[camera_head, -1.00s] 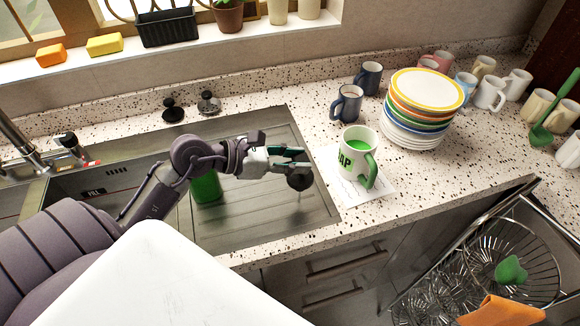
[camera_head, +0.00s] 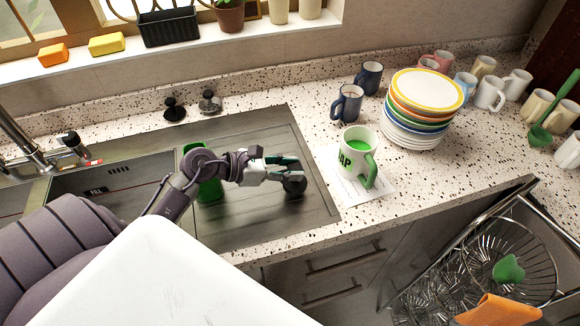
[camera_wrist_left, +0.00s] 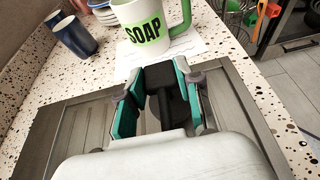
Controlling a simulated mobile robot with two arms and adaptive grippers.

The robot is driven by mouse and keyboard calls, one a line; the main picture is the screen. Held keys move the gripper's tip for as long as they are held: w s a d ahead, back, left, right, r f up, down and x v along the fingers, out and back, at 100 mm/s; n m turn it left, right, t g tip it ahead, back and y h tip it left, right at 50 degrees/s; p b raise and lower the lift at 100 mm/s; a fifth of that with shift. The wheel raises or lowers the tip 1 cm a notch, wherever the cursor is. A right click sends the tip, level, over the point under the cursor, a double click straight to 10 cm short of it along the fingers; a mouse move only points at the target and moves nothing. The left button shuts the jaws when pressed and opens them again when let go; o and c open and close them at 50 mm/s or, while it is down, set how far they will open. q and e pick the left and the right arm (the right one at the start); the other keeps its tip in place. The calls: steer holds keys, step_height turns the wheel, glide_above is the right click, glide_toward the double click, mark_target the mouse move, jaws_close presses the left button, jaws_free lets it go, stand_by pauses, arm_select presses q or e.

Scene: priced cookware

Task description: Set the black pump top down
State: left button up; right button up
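The black pump top (camera_head: 295,186) is at the tips of my left gripper (camera_head: 283,170), low over the steel drainboard (camera_head: 275,222). In the left wrist view the pump top's black head (camera_wrist_left: 162,76) sits between the teal finger pads, with its stem and a dark round part below. The fingers are shut on it. I cannot tell whether its underside touches the drainboard. The green bottle (camera_head: 209,188) stands behind my left arm, partly hidden by it. My right gripper is not in view.
The white SOAP mug (camera_head: 351,161), holding green liquid, stands on a paper sheet (camera_head: 375,196) right of the drainboard. Blue mugs (camera_head: 347,104) and a plate stack (camera_head: 420,107) stand behind. The drainboard's front part is clear.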

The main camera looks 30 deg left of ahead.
arm_select(q)
steer(key=o, duration=0.4)
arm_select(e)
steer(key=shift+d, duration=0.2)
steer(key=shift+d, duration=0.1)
arm_select(q)
steer(key=shift+r, duration=0.3)
steer(key=b+v, duration=0.3)
steer(key=v, duration=0.9)
steer(key=shift+f, duration=0.1)
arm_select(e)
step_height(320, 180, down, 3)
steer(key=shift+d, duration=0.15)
